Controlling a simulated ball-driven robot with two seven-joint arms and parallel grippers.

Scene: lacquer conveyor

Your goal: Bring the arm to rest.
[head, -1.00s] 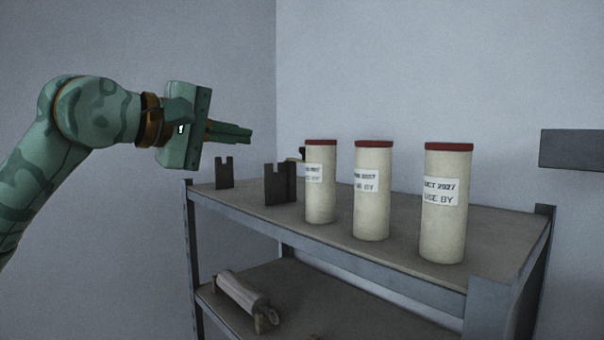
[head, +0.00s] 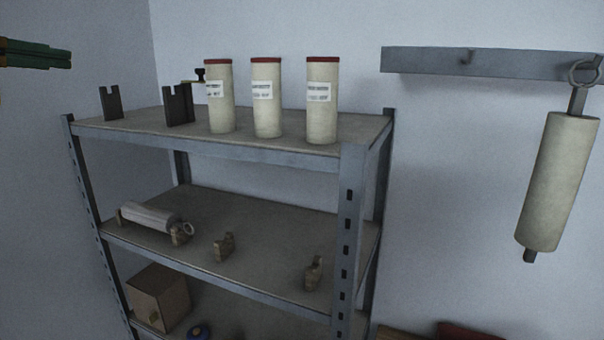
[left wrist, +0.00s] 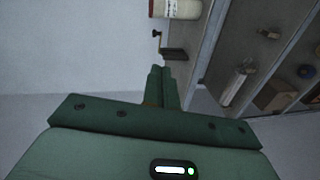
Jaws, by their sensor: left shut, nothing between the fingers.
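My left gripper (head: 38,54) shows at the far left edge of the head view, with only its green fingers in the picture. It is held in the air, left of the shelf unit and a little above the level of its top shelf. In the left wrist view the gripper's fingers (left wrist: 162,88) lie together, shut and empty, with the shelf unit beyond them. The rest of my left arm is outside the head view. My right gripper is in neither view.
A metal shelf unit (head: 230,152) carries three red-capped cylinders (head: 220,105) and dark notched brackets (head: 178,105) on top. A roller (head: 150,217) lies on the middle shelf; a box (head: 158,297) sits below. A cylinder (head: 557,180) hangs from a wall rail (head: 440,62). Air left of the shelf is clear.

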